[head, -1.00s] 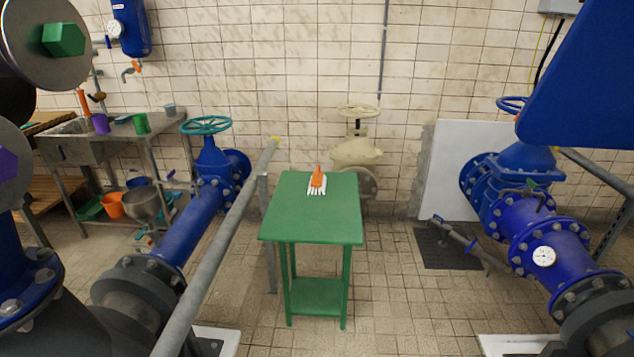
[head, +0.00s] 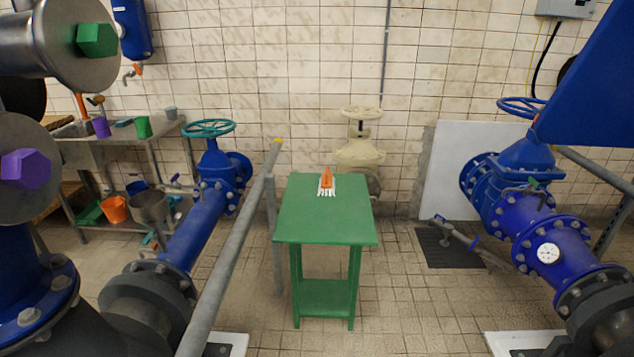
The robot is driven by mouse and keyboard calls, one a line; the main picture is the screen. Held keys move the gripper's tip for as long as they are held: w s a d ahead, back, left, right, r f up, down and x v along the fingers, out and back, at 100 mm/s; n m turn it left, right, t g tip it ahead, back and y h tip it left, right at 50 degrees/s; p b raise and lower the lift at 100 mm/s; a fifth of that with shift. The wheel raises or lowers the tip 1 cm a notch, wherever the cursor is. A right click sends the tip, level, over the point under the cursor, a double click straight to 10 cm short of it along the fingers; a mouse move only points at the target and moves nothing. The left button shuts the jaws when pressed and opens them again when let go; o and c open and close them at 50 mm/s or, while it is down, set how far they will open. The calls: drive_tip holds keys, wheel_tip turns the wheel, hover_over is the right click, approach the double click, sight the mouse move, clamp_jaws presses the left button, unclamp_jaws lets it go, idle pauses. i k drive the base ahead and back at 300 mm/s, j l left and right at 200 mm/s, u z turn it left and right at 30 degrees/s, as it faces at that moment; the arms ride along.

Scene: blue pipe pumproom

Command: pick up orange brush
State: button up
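The orange brush (head: 327,178) lies on the far part of the green table (head: 324,221). It has an orange handle part and white bristles that point toward me. Nothing touches it apart from the table top. My gripper is not in the head view, so its state and distance to the brush do not show.
A grey handrail (head: 233,235) runs close along the table's left side. Blue pipes with valves stand left (head: 201,222) and right (head: 524,220). A cream valve (head: 360,150) is behind the table.

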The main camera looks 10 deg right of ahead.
sight(327, 180)
drive_tip(key=i+l, duration=0.1)
drive_tip(key=i, duration=3.25)
drive_tip(key=j+u, duration=0.05)
drive_tip(key=j, duration=0.05)
